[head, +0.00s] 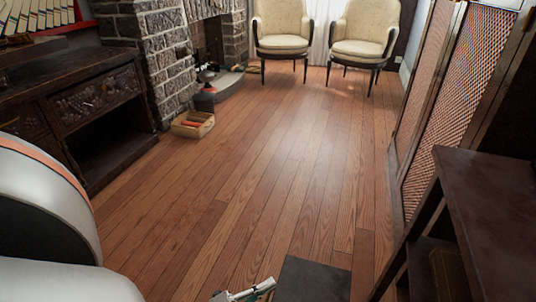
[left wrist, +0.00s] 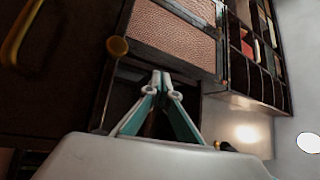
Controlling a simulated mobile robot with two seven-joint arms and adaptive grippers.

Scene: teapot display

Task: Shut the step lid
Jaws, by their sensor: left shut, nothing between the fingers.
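A dark flat square panel (head: 312,280) shows at the bottom edge of the head view and is cut off there. It may be the step lid, but I cannot tell whether it is open or shut. My left gripper (head: 262,288) is just left of this panel in the head view, mostly cut off by the frame. In the left wrist view my left gripper (left wrist: 161,78) has its fingertips together with nothing between them. Dark wood lies behind the fingertips there; I cannot tell if they touch it. My right gripper is not in view.
A dark shelf unit (head: 490,215) stands close at the right, beside lattice doors (head: 455,105). A dark cabinet (head: 95,100) is at the left. A small box (head: 193,124) lies near the fireplace. Two armchairs stand at the back. The middle floor is clear.

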